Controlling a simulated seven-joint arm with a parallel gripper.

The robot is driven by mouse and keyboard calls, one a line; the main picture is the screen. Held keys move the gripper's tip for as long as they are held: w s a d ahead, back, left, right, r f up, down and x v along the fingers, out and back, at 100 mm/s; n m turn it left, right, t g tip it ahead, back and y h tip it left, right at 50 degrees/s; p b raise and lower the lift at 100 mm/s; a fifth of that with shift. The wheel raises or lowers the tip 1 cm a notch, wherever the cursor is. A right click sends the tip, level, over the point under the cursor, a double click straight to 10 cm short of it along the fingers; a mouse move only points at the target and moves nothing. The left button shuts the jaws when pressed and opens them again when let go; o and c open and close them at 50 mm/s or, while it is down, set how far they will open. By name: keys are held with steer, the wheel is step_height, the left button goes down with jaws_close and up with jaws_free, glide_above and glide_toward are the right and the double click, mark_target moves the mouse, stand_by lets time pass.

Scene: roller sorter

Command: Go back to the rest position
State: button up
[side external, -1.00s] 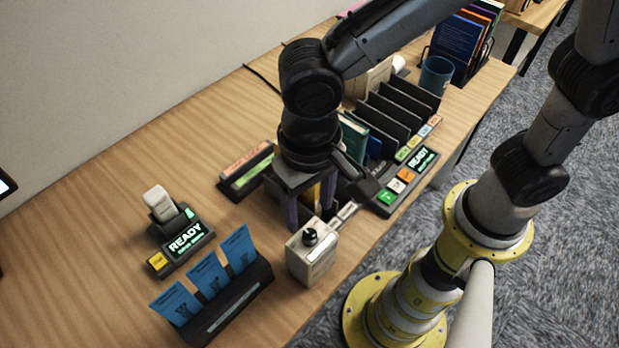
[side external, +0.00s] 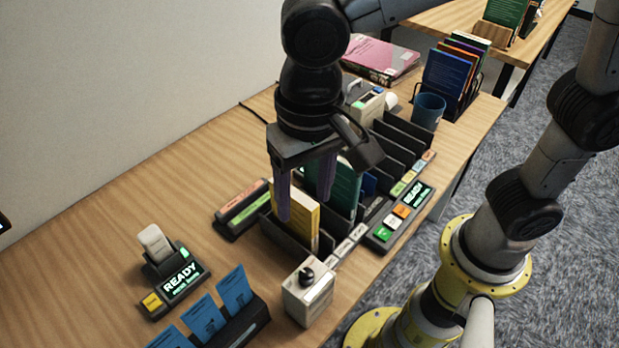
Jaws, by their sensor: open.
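My gripper (side external: 306,200) hangs above the near end of the black slotted sorter (side external: 284,240), its two purple fingers apart with nothing held between them. A yellow book (side external: 304,218) stands upright in the sorter's near slot, just below and partly behind the fingers. A teal book (side external: 346,188) stands in a slot further back, partly hidden by the gripper. A blue item (side external: 369,184) shows low in another slot.
A white box with a black knob (side external: 308,292) stands at the sorter's near end. A button panel (side external: 402,212) reading READY lies along its right. A scanner stand (side external: 168,262) and a blue card holder (side external: 237,330) are at lower left. A blue mug (side external: 428,111) stands behind.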

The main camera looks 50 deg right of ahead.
steer(key=d+r+m+t, duration=0.2)
steer(key=d+r, duration=0.1)
steer(key=d, duration=0.5)
steer(key=d+r+m+t, duration=0.1)
steer(key=d+r, duration=0.2)
steer(key=d, duration=0.6)
steer(key=s+d+f+n+t, duration=0.2)
steer(key=s+d+f+n, duration=0.2)
steer(key=s+d+n, duration=0.2)
steer(key=shift+s+d+f, duration=0.15)
steer(key=shift+s+d, duration=0.45)
steer(key=shift+s, duration=0.1)
